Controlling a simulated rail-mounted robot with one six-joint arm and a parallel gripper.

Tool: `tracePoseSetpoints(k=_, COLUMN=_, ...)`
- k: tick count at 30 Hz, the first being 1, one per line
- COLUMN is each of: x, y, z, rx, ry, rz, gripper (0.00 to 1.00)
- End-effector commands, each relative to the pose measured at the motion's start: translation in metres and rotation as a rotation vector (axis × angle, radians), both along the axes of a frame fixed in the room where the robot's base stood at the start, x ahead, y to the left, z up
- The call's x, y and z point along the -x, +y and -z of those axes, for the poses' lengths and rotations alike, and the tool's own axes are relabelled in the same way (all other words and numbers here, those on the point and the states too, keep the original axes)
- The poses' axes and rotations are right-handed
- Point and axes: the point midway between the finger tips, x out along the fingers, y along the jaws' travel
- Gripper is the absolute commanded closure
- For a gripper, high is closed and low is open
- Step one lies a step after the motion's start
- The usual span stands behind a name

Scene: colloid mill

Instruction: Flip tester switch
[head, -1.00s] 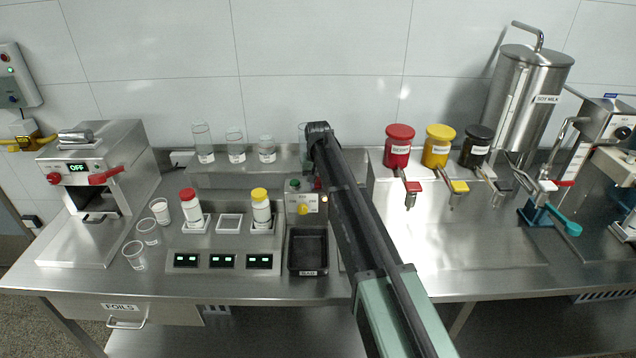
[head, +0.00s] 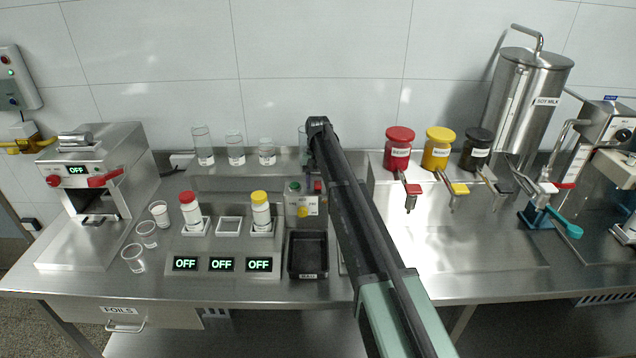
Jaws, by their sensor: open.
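The tester (head: 180,244) is a metal block with three square seats and three displays along its front. All three displays read OFF: left (head: 186,264), middle (head: 222,264) and right (head: 259,264). The control box (head: 295,190) at its right end carries a yellow rotary switch (head: 305,211), a green button (head: 295,187) and a red button (head: 318,187). The switch's exact setting is too small to read. My arm reaches up from the lower right, just right of the control box. My gripper cannot be made out; the arm appears to hide it.
A red-capped bottle (head: 190,210) and a yellow-capped bottle (head: 261,211) stand in the left and right seats; the middle seat (head: 229,226) is empty. A black tray (head: 308,254) lies before the control box. Clear cups (head: 134,257) stand left; glass cylinders (head: 203,145) stand behind.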

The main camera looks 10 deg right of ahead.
Motion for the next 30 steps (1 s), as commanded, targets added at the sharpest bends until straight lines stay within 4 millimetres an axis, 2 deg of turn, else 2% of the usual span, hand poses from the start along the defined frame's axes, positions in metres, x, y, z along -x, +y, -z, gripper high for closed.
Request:
tracePoseSetpoints(k=4, x=-0.001, y=0.000, z=-0.005, rx=0.000, ry=0.000, rz=0.000, gripper=0.49)
tracePoseSetpoints(k=7, x=-0.005, y=-0.001, z=-0.019, rx=0.000, ry=0.000, rz=0.000, gripper=0.49)
tracePoseSetpoints(k=15, x=-0.025, y=-0.004, z=-0.084, rx=0.000, ry=0.000, rz=0.000, gripper=0.49)
tracePoseSetpoints(k=18, x=-0.032, y=-0.005, z=-0.101, rx=0.000, ry=0.000, rz=0.000, gripper=0.49)
tracePoseSetpoints(k=21, x=-0.034, y=-0.006, z=-0.106, rx=0.000, ry=0.000, rz=0.000, gripper=0.49)
tracePoseSetpoints(k=30, x=-0.035, y=-0.006, z=-0.102, rx=-0.003, ry=-0.007, rz=-0.008, gripper=0.49)
